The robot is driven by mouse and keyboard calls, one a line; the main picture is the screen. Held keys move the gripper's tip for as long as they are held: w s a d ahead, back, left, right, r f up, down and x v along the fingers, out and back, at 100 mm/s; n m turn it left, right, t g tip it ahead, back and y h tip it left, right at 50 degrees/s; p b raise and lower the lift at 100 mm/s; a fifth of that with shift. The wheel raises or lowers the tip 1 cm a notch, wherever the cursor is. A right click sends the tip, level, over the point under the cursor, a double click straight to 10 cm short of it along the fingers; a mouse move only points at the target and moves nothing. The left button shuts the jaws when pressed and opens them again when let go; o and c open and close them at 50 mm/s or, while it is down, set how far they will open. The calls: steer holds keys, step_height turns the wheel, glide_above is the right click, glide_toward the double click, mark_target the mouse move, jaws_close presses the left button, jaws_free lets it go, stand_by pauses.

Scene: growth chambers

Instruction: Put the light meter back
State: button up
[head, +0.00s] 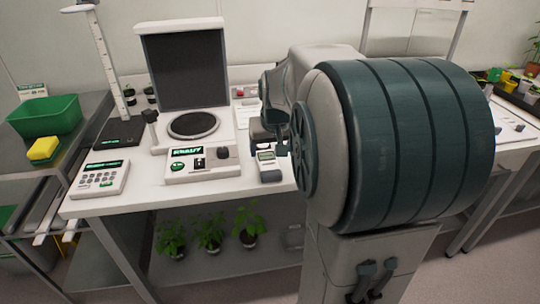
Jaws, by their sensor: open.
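A small handheld meter (267,164), pale with a small display and a dark lower end, is on the white bench near its front edge, just right of the scale-like instrument. It looks like the light meter. My gripper (272,144) is just above and behind the meter, pointing down, and is open. My large arm link hides part of the gripper and the bench to the right. I cannot tell whether the fingers touch the meter.
The white bench (130,203) carries an instrument with a round dark plate (193,125), a keypad device (99,178) and a height post (105,60). A green bin (45,114) and yellow sponge (43,149) stand left. Potted plants (209,232) sit below.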

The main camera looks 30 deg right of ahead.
steer(key=s+a+f+n+g, duration=0.1)
steer(key=s+a+f, duration=0.1)
steer(key=s+a, duration=0.5)
steer(key=s+a+f+n+g+y, duration=0.1)
steer(key=s+a+f+n, duration=0.1)
steer(key=s+a, duration=0.5)
steer(key=s, duration=0.4)
steer(key=shift+s, duration=0.15)
